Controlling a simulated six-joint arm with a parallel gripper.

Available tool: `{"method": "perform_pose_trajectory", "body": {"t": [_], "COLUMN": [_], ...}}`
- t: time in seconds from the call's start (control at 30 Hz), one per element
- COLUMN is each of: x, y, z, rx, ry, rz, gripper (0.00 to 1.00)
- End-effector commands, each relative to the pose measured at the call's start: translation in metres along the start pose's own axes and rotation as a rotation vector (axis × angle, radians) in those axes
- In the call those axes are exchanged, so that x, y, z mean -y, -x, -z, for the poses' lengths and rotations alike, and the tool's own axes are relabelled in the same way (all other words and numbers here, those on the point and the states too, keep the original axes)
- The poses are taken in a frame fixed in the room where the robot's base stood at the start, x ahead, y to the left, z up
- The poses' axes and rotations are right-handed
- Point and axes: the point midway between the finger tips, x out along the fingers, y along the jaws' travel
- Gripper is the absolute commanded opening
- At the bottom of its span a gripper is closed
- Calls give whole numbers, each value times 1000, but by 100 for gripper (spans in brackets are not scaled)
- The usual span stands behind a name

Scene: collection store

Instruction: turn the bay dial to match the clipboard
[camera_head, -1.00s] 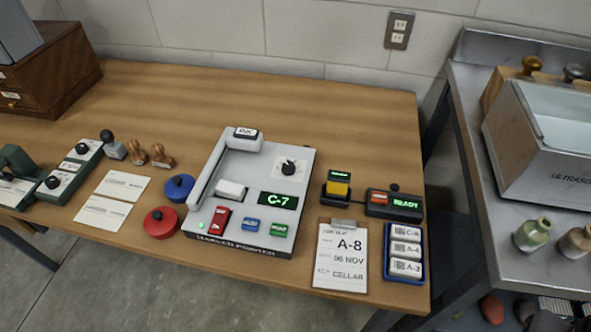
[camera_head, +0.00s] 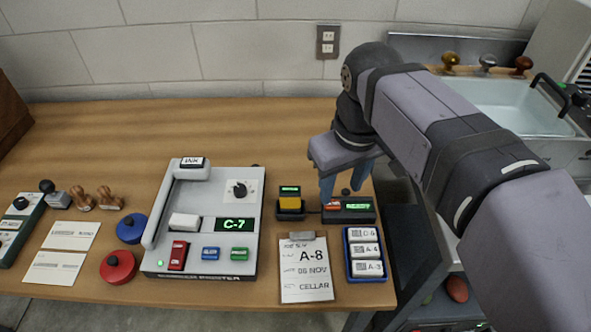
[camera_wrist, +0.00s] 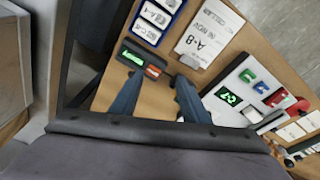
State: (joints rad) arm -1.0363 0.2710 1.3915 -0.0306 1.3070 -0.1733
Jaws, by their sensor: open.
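The marker printer (camera_head: 206,185) stands on the wooden table, and its green display (camera_head: 234,224) reads C-7. The bay dial (camera_head: 240,189) is a black knob on a white plate at the printer's upper right. The clipboard (camera_head: 305,271) lies to the right of the printer and reads A-8, 06 NOV, CELLAR. My gripper (camera_head: 342,186) is open and empty, pointing down over the table near the small READY box, right of the dial and apart from it. In the wrist view its blue fingers (camera_wrist: 155,95) stand apart, and the printer's display shows at right while the dial is hidden.
A black box (camera_head: 348,211) with a READY display and a yellow-topped holder (camera_head: 290,204) stand beside the printer. A blue tray (camera_head: 372,279) holds labelled blocks. Blue (camera_head: 131,228) and red (camera_head: 118,267) round pads sit left. The table behind the printer is clear.

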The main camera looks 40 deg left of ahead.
Motion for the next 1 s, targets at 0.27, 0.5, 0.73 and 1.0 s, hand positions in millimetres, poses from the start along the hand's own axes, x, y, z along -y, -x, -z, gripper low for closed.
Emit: {"method": "perform_pose_trajectory", "body": {"t": [0.27, 0.5, 0.73, 1.0], "x": [123, 152, 152, 156], "y": [-28, -36, -46, -78], "z": [105, 122, 123, 130], "rx": [-192, -235, -232, -231], "ry": [151, 172, 172, 172], "rz": [89, 113, 112, 111], "gripper": [42, 42, 42, 42]}}
